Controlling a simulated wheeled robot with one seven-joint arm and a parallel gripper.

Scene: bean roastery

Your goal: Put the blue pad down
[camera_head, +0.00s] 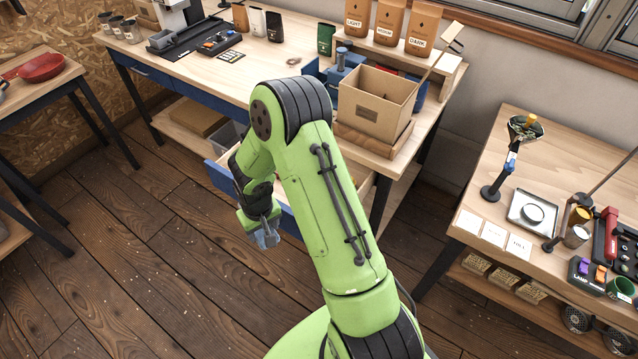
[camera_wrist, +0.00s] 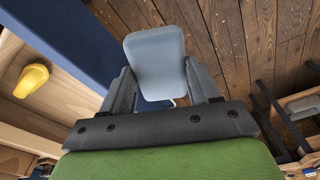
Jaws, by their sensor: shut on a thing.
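The blue pad (camera_wrist: 155,52) is a pale grey-blue block with rounded corners. In the wrist view it sits between the two dark fingers of my gripper (camera_wrist: 160,86), which is shut on it. In the head view my gripper (camera_head: 262,228) points down, and the pad (camera_head: 267,239) shows at its tip, held above the wooden floor just outside an open drawer (camera_head: 219,177) of the long bench. Part of the drawer is hidden behind my arm. In the wrist view the drawer's blue front (camera_wrist: 65,35) passes close to the left of the pad.
A yellow object (camera_wrist: 32,80) lies inside the drawer. The long bench (camera_head: 277,60) carries a cardboard box (camera_head: 372,105), bags and a black mat with tools. A side table (camera_head: 560,165) at the right holds a scale (camera_head: 532,212) and cards. The floor at the lower left is clear.

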